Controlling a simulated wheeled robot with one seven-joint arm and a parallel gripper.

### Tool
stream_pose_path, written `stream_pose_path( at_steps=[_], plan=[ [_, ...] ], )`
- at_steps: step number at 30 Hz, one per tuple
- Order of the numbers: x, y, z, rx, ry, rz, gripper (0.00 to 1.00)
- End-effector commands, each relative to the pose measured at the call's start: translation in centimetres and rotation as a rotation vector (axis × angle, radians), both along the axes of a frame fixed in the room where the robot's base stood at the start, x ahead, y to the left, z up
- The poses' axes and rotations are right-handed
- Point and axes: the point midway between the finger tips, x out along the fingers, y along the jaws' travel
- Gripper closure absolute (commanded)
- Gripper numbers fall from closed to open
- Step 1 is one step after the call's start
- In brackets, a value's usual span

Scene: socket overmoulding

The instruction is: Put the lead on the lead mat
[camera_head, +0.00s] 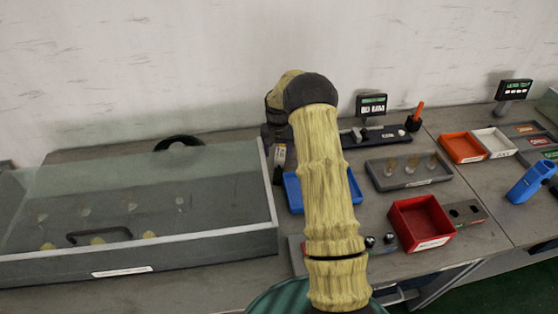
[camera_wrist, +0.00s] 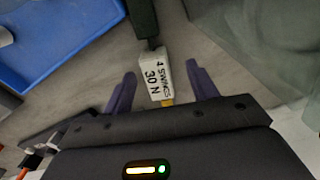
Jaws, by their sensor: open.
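In the wrist view, my gripper (camera_wrist: 161,70) is open, with its two purple fingers on either side of a white block (camera_wrist: 152,78) printed "4 SWINGS 30 N". A yellow bit shows at the block's near end, and a dark green post (camera_wrist: 143,18) joins its far end. The fingers stand apart from the block. In the head view, the block (camera_head: 279,156) shows just left of my arm, and my fingers are hidden. A black ring (camera_head: 178,139) lies behind the clear-lidded case; I cannot tell if it is the lead. I cannot make out the lead mat for certain.
A blue tray (camera_head: 293,194) sits partly behind my arm. The clear-lidded case (camera_head: 190,240) fills the left. To the right are a grey tray (camera_head: 440,172) of small parts, a red bin (camera_head: 420,222), an orange tray (camera_head: 462,147) and a white tray (camera_head: 494,141).

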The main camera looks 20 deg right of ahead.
Motion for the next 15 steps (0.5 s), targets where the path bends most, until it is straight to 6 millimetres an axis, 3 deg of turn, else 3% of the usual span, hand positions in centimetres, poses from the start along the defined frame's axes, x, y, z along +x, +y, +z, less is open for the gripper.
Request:
stream_pose_path(
  at_steps=[6, 15],
  plan=[
    [-0.1, -0.7, -2.8, -0.002, 0.001, -0.007, 0.42],
    [-0.1, -0.6, -3.2, -0.002, -0.001, -0.005, 0.42]
  ],
)
